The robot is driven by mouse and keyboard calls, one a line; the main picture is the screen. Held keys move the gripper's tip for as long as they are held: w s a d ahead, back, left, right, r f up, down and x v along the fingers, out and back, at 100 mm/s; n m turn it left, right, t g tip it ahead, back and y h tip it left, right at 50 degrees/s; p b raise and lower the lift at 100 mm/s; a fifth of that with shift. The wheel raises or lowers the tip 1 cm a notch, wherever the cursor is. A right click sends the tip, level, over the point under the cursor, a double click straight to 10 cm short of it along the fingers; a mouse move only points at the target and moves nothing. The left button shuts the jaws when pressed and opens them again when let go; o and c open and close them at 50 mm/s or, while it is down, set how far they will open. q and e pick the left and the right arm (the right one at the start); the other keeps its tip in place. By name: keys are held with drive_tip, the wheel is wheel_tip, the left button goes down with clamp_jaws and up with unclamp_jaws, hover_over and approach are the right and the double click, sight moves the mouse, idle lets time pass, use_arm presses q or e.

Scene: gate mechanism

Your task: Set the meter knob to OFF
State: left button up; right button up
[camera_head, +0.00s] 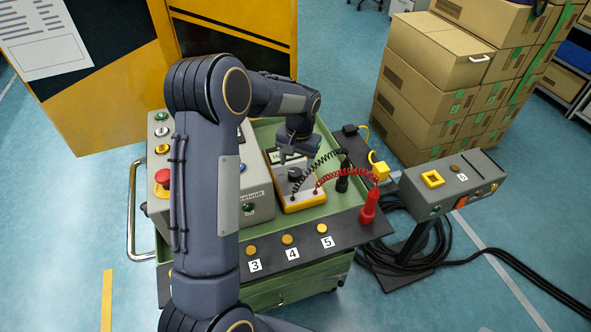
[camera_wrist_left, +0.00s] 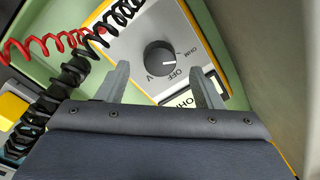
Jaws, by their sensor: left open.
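The meter (camera_head: 303,201) is a yellow-edged box with a grey face, lying in the green cart tray, partly hidden by my arm. Its round dark knob (camera_wrist_left: 160,58) shows clearly in the left wrist view. The knob's white mark points right, towards the OHM label, with OFF below that and V at the lower left. My left gripper (camera_head: 293,150) is over the meter. In the left wrist view its open fingers (camera_wrist_left: 160,72) appear either side of the knob, holding nothing. My right gripper is not in view.
Coiled black and red leads (camera_head: 345,174) run from the meter to a black and a red probe (camera_head: 369,207) at its right. A control box with a red button (camera_head: 162,180) stands left. A grey pedestal box (camera_head: 452,184) stands right of the cart.

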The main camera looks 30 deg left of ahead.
sight(294, 172)
use_arm(q)
drive_tip(key=shift+a+f, duration=0.1)
drive_tip(key=shift+f, duration=1.8)
drive_tip(key=c, duration=1)
drive_tip(key=shift+o, duration=0.2)
drive_tip(key=m+b, duration=0.1)
drive_tip(key=m, duration=0.4)
drive_tip(key=shift+a+m, duration=0.15)
drive_tip(key=shift+m, duration=0.25)
drive_tip(key=m, duration=0.6)
drive_tip(key=shift+t, duration=0.4)
